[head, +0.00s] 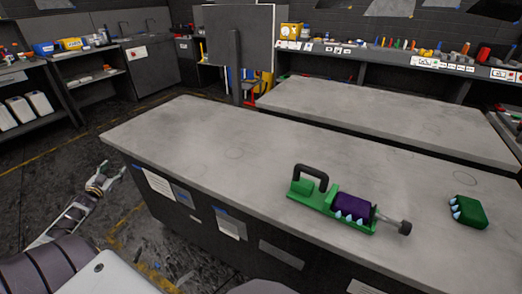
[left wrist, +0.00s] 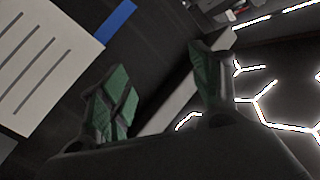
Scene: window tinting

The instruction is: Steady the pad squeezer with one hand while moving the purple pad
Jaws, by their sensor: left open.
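The pad squeezer (head: 322,209) is a green tool with a black handle and a dark knob at its right end. It lies on the grey worktable (head: 190,130), near the front edge. The purple pad (head: 352,205) sits in the squeezer, above a row of pale blue teeth. My left gripper (head: 112,171) is off the table's left side, low and well away from the squeezer. In the left wrist view its two green-padded fingers (left wrist: 165,95) are apart with nothing between them. My right gripper is not in view.
A separate green block with pale blue teeth (head: 470,211) lies at the table's right. The table's left half is clear. A second grey table (head: 390,115) stands behind. Papers (head: 160,186) hang on the table's dark front side.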

